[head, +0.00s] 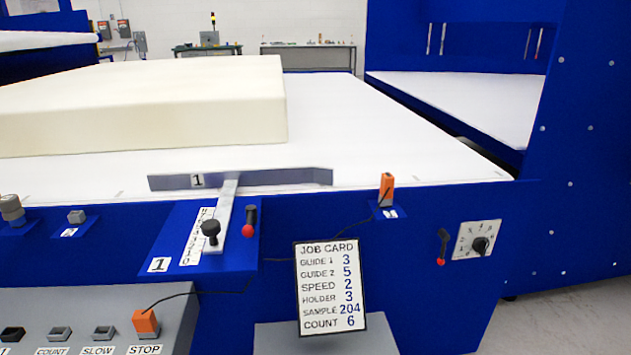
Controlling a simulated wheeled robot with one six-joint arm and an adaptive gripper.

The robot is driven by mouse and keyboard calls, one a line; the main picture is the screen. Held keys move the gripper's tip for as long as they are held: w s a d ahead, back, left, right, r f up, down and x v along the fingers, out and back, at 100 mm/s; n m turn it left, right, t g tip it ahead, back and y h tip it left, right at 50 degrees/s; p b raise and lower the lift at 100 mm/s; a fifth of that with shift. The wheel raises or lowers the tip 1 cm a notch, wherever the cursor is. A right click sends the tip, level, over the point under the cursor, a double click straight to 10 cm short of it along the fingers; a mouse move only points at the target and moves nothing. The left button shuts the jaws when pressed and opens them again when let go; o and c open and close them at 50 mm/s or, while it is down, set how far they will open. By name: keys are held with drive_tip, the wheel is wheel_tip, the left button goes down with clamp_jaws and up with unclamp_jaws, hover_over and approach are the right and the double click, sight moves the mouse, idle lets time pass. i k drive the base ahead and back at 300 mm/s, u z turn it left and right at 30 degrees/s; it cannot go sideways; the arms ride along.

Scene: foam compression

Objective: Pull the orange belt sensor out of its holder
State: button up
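An orange block-shaped sensor (387,188) stands upright at the front edge of the white belt, right of centre in the head view. Its lower end is at a small blue holder (389,212) with a white label too small to read surely. A dark cable runs from there down to the left and passes behind the job card. A second orange block (146,322) sits at the STOP position of the grey control panel, with a black cable running off to the right. My gripper is not in view.
A cream foam block (190,105) lies on the white belt (390,130).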

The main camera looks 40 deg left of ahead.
sight(388, 179)
drive_tip(key=u, duration=1)
drive_tip(key=i, duration=0.85)
drive_tip(key=u, duration=0.75)
